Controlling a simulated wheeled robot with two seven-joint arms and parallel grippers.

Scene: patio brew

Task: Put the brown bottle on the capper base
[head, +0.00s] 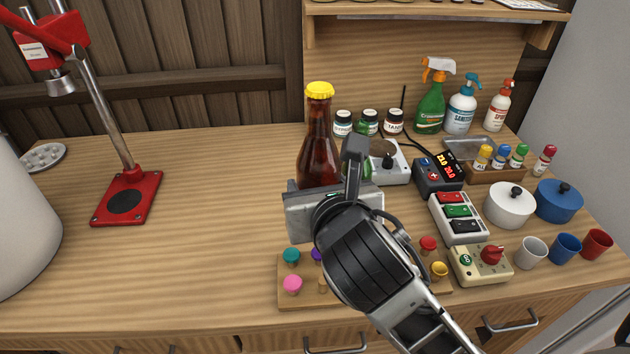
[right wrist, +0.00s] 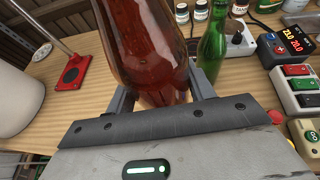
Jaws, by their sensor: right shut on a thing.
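The brown bottle (head: 317,145) with a yellow cap is upright in the head view. My right gripper (head: 334,190) is shut on its lower part. In the right wrist view the bottle (right wrist: 152,45) stands between the two fingers of the right gripper (right wrist: 160,97). Its bottom is hidden by my gripper, so I cannot tell whether it touches the table. The red capper base (head: 147,187) with a dark round pad stands to the left, with nothing on it. It also shows in the right wrist view (right wrist: 84,78). My left gripper is not in view.
The capper's metal post and red head (head: 52,42) lean over at the upper left. A large white vessel (head: 22,225) stands at the left edge. A green bottle (right wrist: 211,45) is right of the brown bottle. A peg board (head: 305,298) lies in front. The table between bottle and capper is clear.

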